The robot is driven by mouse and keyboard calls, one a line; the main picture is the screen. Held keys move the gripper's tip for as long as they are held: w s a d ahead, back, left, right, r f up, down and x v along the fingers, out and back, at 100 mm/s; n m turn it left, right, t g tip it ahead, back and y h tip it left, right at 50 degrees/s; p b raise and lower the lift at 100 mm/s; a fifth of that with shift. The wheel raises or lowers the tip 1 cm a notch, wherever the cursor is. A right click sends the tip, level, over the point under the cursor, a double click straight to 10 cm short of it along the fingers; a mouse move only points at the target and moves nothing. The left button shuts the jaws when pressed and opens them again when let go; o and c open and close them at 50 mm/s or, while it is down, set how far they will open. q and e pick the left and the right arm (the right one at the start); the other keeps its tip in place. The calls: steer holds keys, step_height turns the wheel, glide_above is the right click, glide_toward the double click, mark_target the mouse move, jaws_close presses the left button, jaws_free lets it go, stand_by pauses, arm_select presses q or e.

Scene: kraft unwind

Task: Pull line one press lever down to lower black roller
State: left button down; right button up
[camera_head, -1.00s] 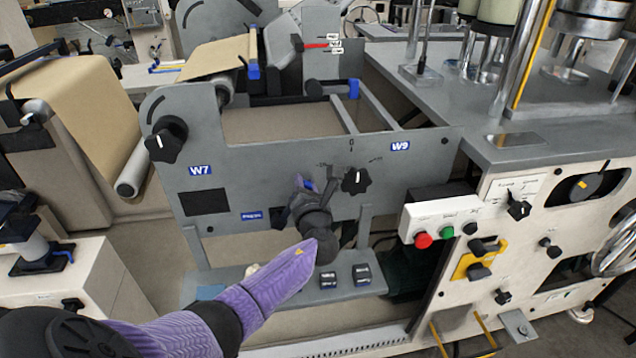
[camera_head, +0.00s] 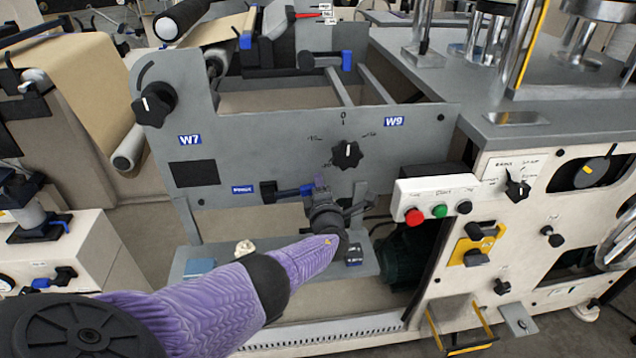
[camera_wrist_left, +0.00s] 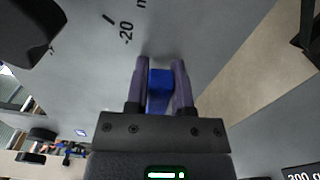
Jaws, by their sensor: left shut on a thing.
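The blue press lever (camera_head: 293,191) reaches right from its black pivot (camera_head: 268,193) on the grey side plate (camera_head: 240,150), lying nearly level. My left gripper (camera_head: 320,186) is shut on the lever's outer end and hides its tip. In the left wrist view, the blue lever end (camera_wrist_left: 160,84) sits between the two purple fingers. The black roller (camera_head: 182,18), a dark cylinder with a pale hub, shows at the top left above the plate's upper edge. My right gripper is not in view.
A black knob (camera_head: 347,154) is on the plate above my gripper. Another black knob (camera_head: 153,105) is at the plate's left. A white box with red and green buttons (camera_head: 437,209) stands to the right. A grey shelf (camera_head: 225,262) lies below.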

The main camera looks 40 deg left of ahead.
arm_select(q)
steer(key=shift+f+m+b, duration=0.3)
steer(key=shift+f+m, duration=0.3)
steer(key=shift+f, duration=0.2)
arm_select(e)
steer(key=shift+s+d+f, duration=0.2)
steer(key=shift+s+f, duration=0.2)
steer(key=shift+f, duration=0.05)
arm_select(q)
steer(key=shift+m, duration=0.3)
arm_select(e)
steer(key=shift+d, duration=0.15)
arm_select(q)
steer(key=shift+c, duration=2.4)
jaws_free()
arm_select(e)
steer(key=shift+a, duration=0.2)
arm_select(q)
steer(key=shift+d, duration=0.15)
steer(key=p+v, duration=0.6)
steer(key=v, duration=0.3)
steer(key=shift+s+d+p, duration=0.25)
steer(key=shift+s+p, duration=0.05)
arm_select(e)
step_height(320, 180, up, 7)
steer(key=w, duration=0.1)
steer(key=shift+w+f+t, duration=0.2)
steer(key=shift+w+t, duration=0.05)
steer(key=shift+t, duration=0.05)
